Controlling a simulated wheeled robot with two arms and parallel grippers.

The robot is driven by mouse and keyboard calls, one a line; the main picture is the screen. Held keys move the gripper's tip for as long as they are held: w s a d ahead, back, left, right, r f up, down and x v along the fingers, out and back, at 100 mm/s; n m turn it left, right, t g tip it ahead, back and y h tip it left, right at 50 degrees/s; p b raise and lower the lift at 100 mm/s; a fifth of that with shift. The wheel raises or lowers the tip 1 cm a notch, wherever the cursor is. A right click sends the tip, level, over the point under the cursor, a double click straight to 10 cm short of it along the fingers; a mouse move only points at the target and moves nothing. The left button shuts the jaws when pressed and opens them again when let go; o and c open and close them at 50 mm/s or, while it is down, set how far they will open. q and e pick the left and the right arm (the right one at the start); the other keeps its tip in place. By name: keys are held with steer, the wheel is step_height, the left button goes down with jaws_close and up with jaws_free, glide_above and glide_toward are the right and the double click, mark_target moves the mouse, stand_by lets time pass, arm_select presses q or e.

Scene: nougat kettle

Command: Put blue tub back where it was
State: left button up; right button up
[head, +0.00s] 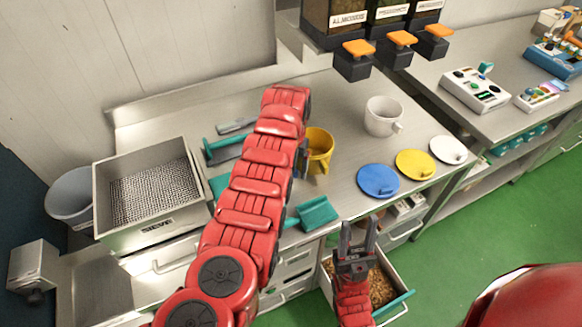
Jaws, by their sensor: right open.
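I cannot make out a blue tub in the head view; my large red arm hides part of the counter. A round blue lid (378,181) lies flat near the counter's front edge. A yellow tub (320,148) stands on the counter just right of the red arm, partly covered by it. A white tub (382,117) with a handle stands farther back to its right. My right gripper (358,235) is open and empty, its two fingers apart, in front of the counter over an open drawer. My left gripper does not show.
The open drawer (403,305) holds brown granules. Yellow (414,164) and white (448,149) lids lie beside the blue one. A teal scoop (318,212) lies at the counter edge. A sieve box (103,208) and grey-blue bucket (70,193) stand left. Dispensers (352,62) hang above the back.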

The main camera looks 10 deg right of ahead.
arm_select(q)
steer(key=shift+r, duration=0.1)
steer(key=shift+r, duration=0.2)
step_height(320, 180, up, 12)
steer(key=b, duration=0.4)
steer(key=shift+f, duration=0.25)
